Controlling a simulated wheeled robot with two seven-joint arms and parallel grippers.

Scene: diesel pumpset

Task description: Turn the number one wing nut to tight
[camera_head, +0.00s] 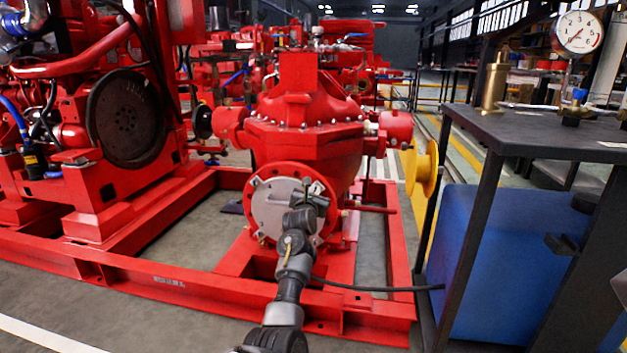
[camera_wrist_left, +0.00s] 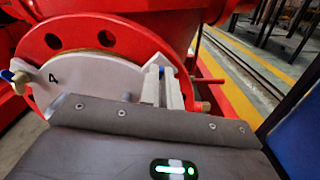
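A grey round plate (camera_head: 272,205) covers the red flange (camera_head: 262,174) at the front of the red pump. In the left wrist view the plate (camera_wrist_left: 95,72) carries a black numeral 4. A small pale and brass-coloured fastener (camera_wrist_left: 19,77), perhaps a wing nut, sits at its left edge. My left gripper (camera_head: 318,190) is at the plate's upper right rim; its pale fingers (camera_wrist_left: 165,88) also show in the wrist view. A small blue bit shows near their tips. I cannot tell whether they hold anything. No numeral 1 is readable, and the number one wing nut cannot be picked out. My right gripper does not show.
A red base frame (camera_head: 345,300) runs under the pump. A black hose (camera_head: 375,289) crosses it. A dark table (camera_head: 530,128) with a gauge (camera_head: 579,33) and a brass fitting (camera_head: 494,82) stands right, over a blue tank (camera_head: 500,260). Grey floor lies at front left.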

